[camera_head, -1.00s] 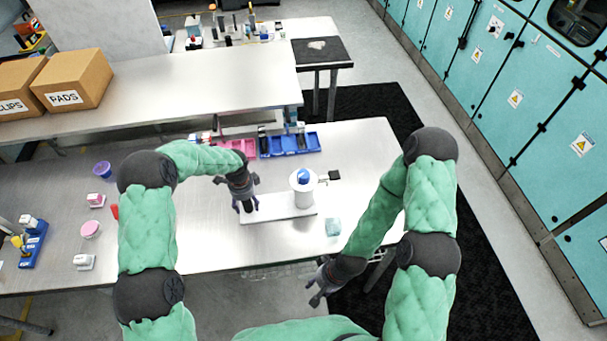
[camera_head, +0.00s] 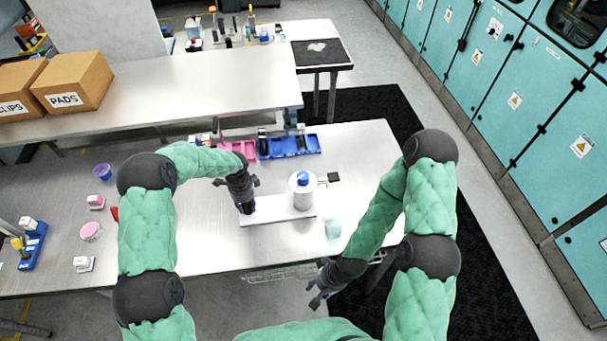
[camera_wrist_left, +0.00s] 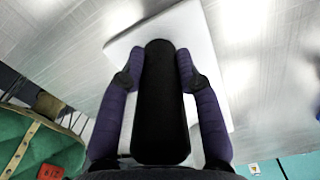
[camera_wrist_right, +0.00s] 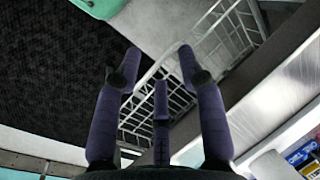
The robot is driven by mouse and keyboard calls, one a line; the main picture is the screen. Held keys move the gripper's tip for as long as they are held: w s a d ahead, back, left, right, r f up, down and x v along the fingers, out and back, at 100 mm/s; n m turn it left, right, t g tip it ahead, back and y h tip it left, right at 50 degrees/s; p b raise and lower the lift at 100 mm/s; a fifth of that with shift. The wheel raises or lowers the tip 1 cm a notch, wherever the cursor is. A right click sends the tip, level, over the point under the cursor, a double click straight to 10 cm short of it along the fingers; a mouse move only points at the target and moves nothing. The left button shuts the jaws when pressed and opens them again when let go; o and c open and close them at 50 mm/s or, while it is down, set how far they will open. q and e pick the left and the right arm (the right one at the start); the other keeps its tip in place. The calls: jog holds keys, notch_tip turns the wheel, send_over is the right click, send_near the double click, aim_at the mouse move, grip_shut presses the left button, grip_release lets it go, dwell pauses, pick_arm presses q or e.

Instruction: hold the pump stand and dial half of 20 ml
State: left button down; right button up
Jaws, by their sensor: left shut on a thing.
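The pump stand has a long white base plate (camera_head: 280,213), with a white cylinder (camera_head: 302,198) and its blue top (camera_head: 303,178) near the right end. A small black part (camera_head: 334,177) shows right of the cylinder. My left gripper (camera_head: 246,207) is at the plate's left end. In the left wrist view, its fingers are shut on both sides of a black upright grip (camera_wrist_left: 160,100) over the white plate (camera_wrist_left: 200,35). My right gripper (camera_head: 318,297) is open and empty, off the table's front edge. Any dial markings are too small to read.
A pale cyan block (camera_head: 333,229) lies right of the plate. Pink and blue trays (camera_head: 290,145) stand behind it. Small pots and a blue rack (camera_head: 33,247) are on the left. A wire basket (camera_wrist_right: 215,50) hangs below the table edge near my right gripper.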

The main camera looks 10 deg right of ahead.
dwell(0.3)
jog(key=o, duration=0.6)
jog(key=shift+w+a, duration=0.1)
jog(key=shift+c, duration=0.2)
jog(key=w+a+r+n+g, duration=0.1)
jog(key=w+a+r+n, duration=0.1)
jog(key=w+n, duration=0.1)
jog(key=w+a+r+n, duration=0.1)
jog(key=w+r+n, duration=0.2)
jog(key=w+n, duration=0.1)
jog(key=w+a+r+n+g+h, duration=0.1)
jog(key=w+a+r+n, duration=0.1)
jog(key=n, duration=0.4)
jog(key=shift+w+a+r+g, duration=0.15)
jog(key=shift+w+r, duration=0.2)
jog(key=shift+w, duration=0.2)
jog(key=shift+w+a+r+g, duration=0.15)
jog(key=shift+w+r, duration=0.2)
jog(key=shift+w, duration=0.15)
jog(key=w+r+n+h, duration=0.1)
jog(key=w+r+n, duration=0.3)
jog(key=w+r, duration=0.4)
notch_tip(320, 180, up, 15)
jog(key=n+t+h, duration=0.2)
jog(key=n, duration=0.1)
send_over(304, 175)
jog(key=shift+f, duration=5.9)
